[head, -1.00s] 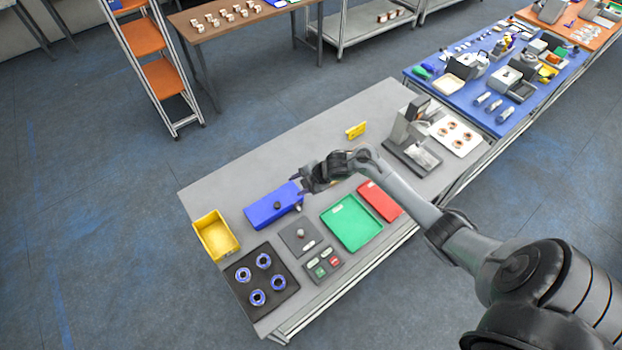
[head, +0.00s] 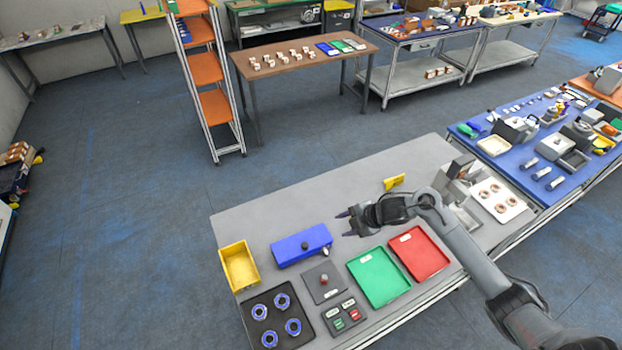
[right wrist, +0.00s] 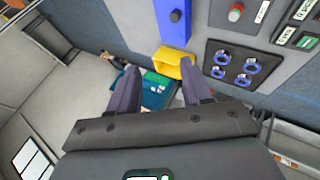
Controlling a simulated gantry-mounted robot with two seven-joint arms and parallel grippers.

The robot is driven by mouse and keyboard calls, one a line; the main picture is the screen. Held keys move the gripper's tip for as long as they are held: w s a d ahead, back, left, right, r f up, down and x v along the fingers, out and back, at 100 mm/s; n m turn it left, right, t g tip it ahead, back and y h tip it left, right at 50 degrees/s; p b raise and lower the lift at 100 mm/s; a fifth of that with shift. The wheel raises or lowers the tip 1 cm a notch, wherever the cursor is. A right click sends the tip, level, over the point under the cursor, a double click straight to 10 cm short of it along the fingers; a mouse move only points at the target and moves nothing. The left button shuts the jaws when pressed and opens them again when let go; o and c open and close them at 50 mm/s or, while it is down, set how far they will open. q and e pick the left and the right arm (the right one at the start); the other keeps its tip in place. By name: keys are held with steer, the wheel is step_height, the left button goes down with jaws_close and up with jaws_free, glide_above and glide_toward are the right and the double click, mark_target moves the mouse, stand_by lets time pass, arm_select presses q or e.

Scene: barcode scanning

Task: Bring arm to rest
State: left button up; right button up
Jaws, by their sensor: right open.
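My right gripper (head: 346,222) is open and empty above the grey table (head: 285,205), with its fingers pointing left. In the head view it is to the right of a blue box (head: 292,247) and behind a green tray (head: 378,277). In the right wrist view its two dark fingers (right wrist: 163,92) stand apart with nothing between them. The yellow bin (head: 240,266) shows beyond the fingertips in the right wrist view (right wrist: 172,64). My left gripper is not in view.
A red tray (head: 419,253), a button panel (head: 344,315) and a black tray (head: 262,335) with several blue rings lie along the front. A yellow block (head: 394,182) and a grey stand (head: 455,180) are at the back right. The table's back left is clear.

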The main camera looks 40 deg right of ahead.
steer(key=s+a+f+m+g+y, duration=0.1)
steer(key=s+a+f, duration=0.4)
steer(key=s+a, duration=0.3)
steer(key=s+a+f+m+g, duration=0.1)
steer(key=s+a+f, duration=0.45)
steer(key=a, duration=0.45)
steer(key=s+a+r+m+g+h, duration=0.1)
steer(key=s+r+m+h, duration=0.3)
steer(key=s+r+m, duration=0.5)
step_height(320, 180, up, 4)
steer(key=a+m, duration=0.1)
steer(key=m, duration=0.2)
steer(key=shift+s+a+f+m+g, duration=0.15)
steer(key=shift+a+m+g, duration=0.15)
steer(key=shift+m+g, duration=0.1)
